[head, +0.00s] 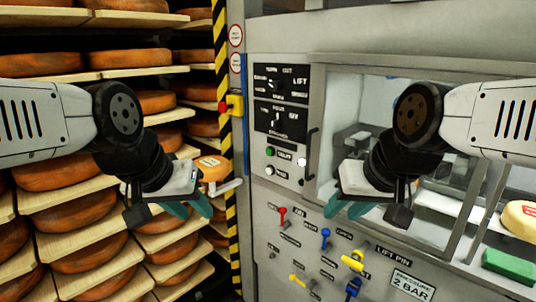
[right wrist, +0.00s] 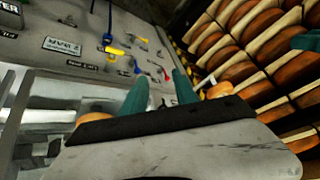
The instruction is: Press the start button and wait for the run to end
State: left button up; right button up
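A control panel (head: 292,118) is on the machine's front. Its lower part has a green round button (head: 270,152), a white round button (head: 269,173) below it and another pale round knob (head: 301,162) to the right. The labels are too small to read, so I cannot tell which is the start button. My left gripper (head: 188,208) is open and empty, left of the panel in the picture. My right gripper (head: 346,210) is open and empty, below and right of the panel; its two teal fingers also show apart in the right wrist view (right wrist: 160,85). Neither touches a button.
Racks of cheese wheels (head: 75,192) fill the left. A striped post (head: 228,140) carries a yellow box (head: 235,105) with a red button (head: 222,107). Coloured valve handles, including a blue one (head: 325,238), sit below the panel. A vertical handle (head: 310,152) and window are beside it.

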grip_shut()
dwell(1.4)
